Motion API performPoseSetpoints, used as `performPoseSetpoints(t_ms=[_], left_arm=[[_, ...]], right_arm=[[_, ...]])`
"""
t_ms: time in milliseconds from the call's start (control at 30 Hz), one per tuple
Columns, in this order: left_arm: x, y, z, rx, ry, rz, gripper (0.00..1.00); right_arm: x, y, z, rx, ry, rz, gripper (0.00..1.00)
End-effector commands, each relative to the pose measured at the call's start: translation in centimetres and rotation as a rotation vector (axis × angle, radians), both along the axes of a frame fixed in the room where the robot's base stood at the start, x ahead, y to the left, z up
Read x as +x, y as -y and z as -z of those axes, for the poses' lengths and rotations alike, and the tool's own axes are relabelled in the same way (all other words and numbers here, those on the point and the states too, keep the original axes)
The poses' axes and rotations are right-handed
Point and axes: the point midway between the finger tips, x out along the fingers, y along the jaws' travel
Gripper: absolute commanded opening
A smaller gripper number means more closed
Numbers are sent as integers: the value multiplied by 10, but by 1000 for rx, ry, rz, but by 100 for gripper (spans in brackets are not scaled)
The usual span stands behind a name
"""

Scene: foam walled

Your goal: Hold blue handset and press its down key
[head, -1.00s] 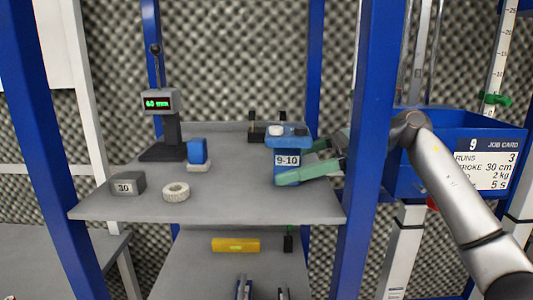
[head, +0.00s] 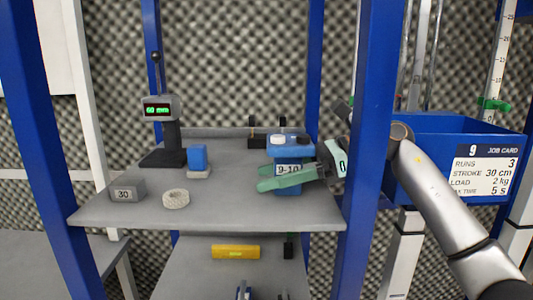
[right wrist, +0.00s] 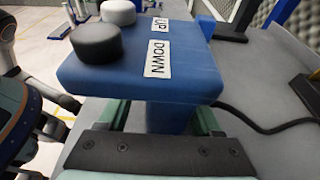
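The blue handset (head: 290,153), labelled 9-10, stands upright near the right end of the grey shelf. In the right wrist view its blue head (right wrist: 140,65) carries a black key (right wrist: 96,43) beside the DOWN label and a white key (right wrist: 118,12) beside the UP label. My right gripper (head: 262,178) reaches in from the right, its green fingers on either side of the handset's body below the head. In the right wrist view, a gap shows between the left finger and the body, so the gripper looks open around it. My left gripper is out of view.
The shelf (head: 235,212) also bears a display stand (head: 165,135), a small blue block (head: 197,157), a grey 30 block (head: 127,189) and a white ring (head: 176,198). A blue post (head: 368,150) stands close to my right arm. A cable (right wrist: 255,128) runs from the handset.

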Motion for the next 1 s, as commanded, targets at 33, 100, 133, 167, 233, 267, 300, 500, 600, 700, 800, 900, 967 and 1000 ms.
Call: performPoseSetpoints(t_ms=[33, 100, 133, 167, 233, 267, 300, 500, 600, 700, 800, 900, 967, 1000], left_arm=[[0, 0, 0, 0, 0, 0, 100], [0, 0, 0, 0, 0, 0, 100], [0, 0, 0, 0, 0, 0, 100], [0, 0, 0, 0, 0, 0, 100], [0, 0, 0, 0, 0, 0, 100], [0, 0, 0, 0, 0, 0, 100], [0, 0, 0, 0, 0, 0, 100], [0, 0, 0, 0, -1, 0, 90], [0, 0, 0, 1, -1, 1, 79], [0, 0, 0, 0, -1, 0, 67], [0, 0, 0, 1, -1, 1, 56], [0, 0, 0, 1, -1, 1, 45], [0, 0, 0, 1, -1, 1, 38], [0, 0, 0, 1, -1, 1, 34]], right_arm=[[0, 0, 0, 0, 0, 0, 58], [0, 0, 0, 0, 0, 0, 50], [0, 0, 0, 0, 0, 0, 47], [0, 0, 0, 0, 0, 0, 44], [0, 0, 0, 0, 0, 0, 36], [0, 0, 0, 0, 0, 0, 32], [0, 0, 0, 0, 0, 0, 28], [0, 0, 0, 0, 0, 0, 16], [0, 0, 0, 0, 0, 0, 16], [0, 0, 0, 0, 0, 0, 16], [0, 0, 0, 0, 0, 0, 16], [0, 0, 0, 0, 0, 0, 16], [0, 0, 0, 0, 0, 0, 16], [0, 0, 0, 0, 0, 0, 16]])
